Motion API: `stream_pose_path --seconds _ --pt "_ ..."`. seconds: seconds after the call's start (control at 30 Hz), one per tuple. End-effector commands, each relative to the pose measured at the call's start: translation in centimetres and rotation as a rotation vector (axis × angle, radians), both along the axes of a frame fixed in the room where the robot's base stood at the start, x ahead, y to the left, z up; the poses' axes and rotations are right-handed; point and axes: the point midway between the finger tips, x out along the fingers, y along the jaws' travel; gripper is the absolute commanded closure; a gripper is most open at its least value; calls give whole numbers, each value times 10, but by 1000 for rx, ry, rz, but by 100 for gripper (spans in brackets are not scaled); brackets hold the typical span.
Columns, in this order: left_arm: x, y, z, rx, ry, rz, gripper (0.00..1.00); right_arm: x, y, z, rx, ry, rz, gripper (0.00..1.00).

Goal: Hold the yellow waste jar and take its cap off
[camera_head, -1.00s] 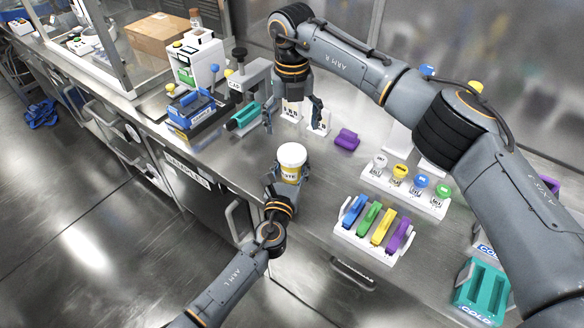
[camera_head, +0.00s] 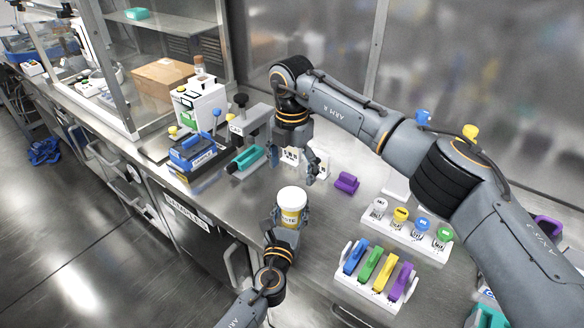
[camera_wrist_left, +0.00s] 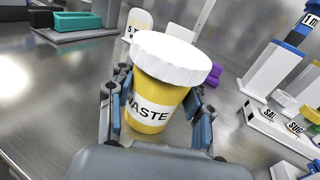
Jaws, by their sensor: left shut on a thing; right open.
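The yellow waste jar (camera_head: 291,217) stands upright near the front of the bench, with its white cap (camera_head: 292,198) on. In the left wrist view the jar (camera_wrist_left: 152,100) shows its label, and the cap (camera_wrist_left: 172,58) covers its top. My left gripper (camera_head: 287,217) is shut on the jar's body, one finger on each side below the cap. My right gripper (camera_head: 294,168) is open and empty, pointing down above the bench behind the jar. It is higher than the jar and apart from the cap.
A rack with blue, green, yellow and purple pieces (camera_head: 376,281) stands right of the jar. Behind it is a white rack of small capped vials (camera_head: 409,232). A purple block (camera_head: 346,183) lies behind the jar. A CAP-labelled press (camera_head: 252,124) stands at back left.

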Motion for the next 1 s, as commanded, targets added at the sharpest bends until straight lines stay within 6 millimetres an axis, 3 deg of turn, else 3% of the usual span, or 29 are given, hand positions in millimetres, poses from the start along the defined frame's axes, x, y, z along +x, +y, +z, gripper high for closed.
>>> stream_pose_path --seconds 0.5,0.9,0.93,1.0 --pt "0 0 -1 0 2 0 100 -1 0 -69 1 3 -10 14" --pt "0 0 -1 -1 2 0 100 0 0 -78 0 0 -10 14" --pt "0 0 -1 -1 2 0 100 0 0 -78 0 0 -10 16" --pt "0 0 -1 -1 2 0 100 0 0 -78 0 0 -10 31"
